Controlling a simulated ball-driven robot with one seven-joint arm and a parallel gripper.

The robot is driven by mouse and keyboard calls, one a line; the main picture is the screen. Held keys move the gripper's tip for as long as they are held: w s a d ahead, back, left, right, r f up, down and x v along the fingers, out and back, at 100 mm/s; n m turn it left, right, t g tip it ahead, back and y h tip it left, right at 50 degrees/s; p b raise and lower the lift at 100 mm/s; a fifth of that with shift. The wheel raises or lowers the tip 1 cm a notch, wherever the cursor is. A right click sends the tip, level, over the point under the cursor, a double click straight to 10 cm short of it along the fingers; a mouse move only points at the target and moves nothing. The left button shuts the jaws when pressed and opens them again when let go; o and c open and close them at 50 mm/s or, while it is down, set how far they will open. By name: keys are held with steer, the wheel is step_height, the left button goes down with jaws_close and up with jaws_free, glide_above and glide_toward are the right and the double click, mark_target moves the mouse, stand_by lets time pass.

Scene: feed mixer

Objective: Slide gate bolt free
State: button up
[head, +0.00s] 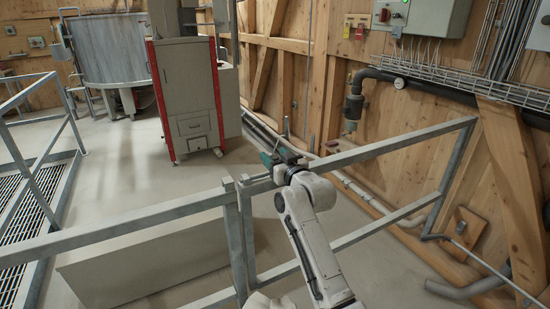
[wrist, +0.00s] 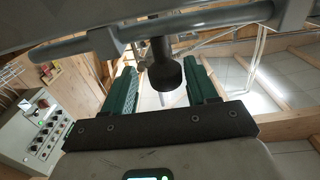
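The grey metal gate (head: 375,148) meets a post (head: 238,225) in the middle of the head view. In the wrist view a grey bolt rod (wrist: 205,19) crosses near the top, with a dark round-ended handle (wrist: 166,74) sticking out from it. My gripper (head: 275,160) is at the top rail beside the post. In the wrist view my gripper (wrist: 163,70) is open, with one green finger on each side of the handle. A gap shows between the handle and each finger. The bolt is mostly hidden by my gripper in the head view.
Grey railings (head: 120,222) run to the left of the post, with a pale low block (head: 150,265) behind them. A red-edged cabinet (head: 190,95) and a large round vat (head: 105,48) stand beyond. Pipes and a control box (head: 412,14) line the wooden wall at right.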

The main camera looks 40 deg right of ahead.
steer(key=shift+a, duration=0.1)
steer(key=shift+s+f, duration=0.1)
steer(key=shift+s, duration=0.25)
steer(key=b+v, duration=0.1)
steer(key=v, duration=0.9)
steer(key=shift+b, duration=0.35)
steer(key=s+a+f+n+g+y, duration=0.1)
steer(key=s+a+f+g, duration=0.3)
steer(key=f, duration=0.3)
steer(key=s+a+f+g+y, duration=0.1)
steer(key=s+a+f+y, duration=0.1)
steer(key=s+a+f, duration=0.35)
steer(key=s+a+f+n+g+y, duration=0.1)
steer(key=s+a+f+g, duration=0.2)
steer(key=a+f, duration=0.35)
steer(key=s+a+f+g, duration=0.2)
steer(key=s+f+g, duration=0.2)
steer(key=s, duration=0.7)
steer(key=s+a+f+g, duration=0.2)
steer(key=s+f+g, duration=0.2)
steer(key=s, duration=0.6)
steer(key=shift+s+f+n+y, duration=0.4)
steer(key=shift+f, duration=0.1)
